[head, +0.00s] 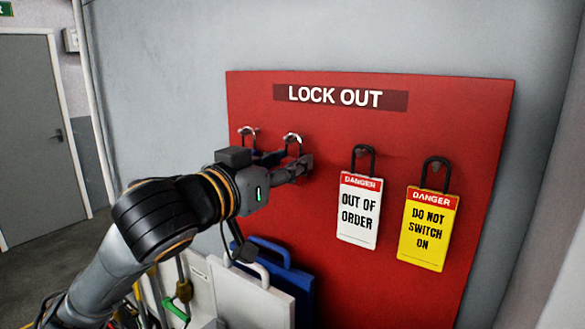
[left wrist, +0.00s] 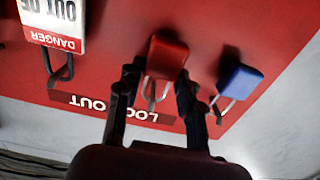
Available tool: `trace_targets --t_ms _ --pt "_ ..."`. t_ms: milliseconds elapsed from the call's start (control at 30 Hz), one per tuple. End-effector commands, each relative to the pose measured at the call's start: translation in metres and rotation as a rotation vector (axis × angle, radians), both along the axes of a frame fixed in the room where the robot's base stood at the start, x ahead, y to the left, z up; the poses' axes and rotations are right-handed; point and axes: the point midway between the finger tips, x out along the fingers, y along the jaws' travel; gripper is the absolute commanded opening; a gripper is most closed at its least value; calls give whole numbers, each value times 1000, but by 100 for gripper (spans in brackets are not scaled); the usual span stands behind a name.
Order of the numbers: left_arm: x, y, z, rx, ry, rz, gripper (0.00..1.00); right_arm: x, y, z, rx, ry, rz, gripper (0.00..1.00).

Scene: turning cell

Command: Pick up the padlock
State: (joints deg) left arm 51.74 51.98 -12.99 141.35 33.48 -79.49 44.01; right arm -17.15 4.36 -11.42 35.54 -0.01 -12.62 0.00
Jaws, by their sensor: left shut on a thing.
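The red padlock (left wrist: 167,54) hangs by its shackle on the red lock-out board (head: 330,115). My left gripper (left wrist: 158,80) has one finger on each side of it and is shut on it. In the head view only its shackle (head: 292,138) shows clearly, above the left gripper (head: 296,165), which hides the body. A blue padlock (left wrist: 241,80) hangs beside it, clear of the fingers. Its shackle also shows in the head view (head: 247,131), to the left. My right gripper is not in view.
A white "out of order" tag (head: 358,212) and a yellow "do not switch on" tag (head: 428,230) hang to the right on black hasps. Below my left arm are a white case (head: 250,300) and a blue case (head: 295,280). A grey door (head: 35,140) is far left.

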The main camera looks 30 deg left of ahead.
Motion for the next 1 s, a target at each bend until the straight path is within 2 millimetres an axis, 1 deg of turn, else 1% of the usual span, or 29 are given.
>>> trace_targets --t_ms 267,433,567,600,667,767,800,1000 --pt "0 0 5 -2 -4 0 4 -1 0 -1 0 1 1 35" --pt "-1 0 18 -1 -6 -1 4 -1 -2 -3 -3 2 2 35" --pt "-28 4 13 3 -8 2 4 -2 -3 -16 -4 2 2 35" --pt "-35 5 11 3 -8 1 4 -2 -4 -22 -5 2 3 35" --pt "-42 6 10 -1 -10 1 4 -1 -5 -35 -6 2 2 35" --pt "-57 8 9 -2 -11 1 4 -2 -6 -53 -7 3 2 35" --pt "-63 9 8 -1 -12 1 4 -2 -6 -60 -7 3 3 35" --pt "-106 15 12 -1 -11 1 4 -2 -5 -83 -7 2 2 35"
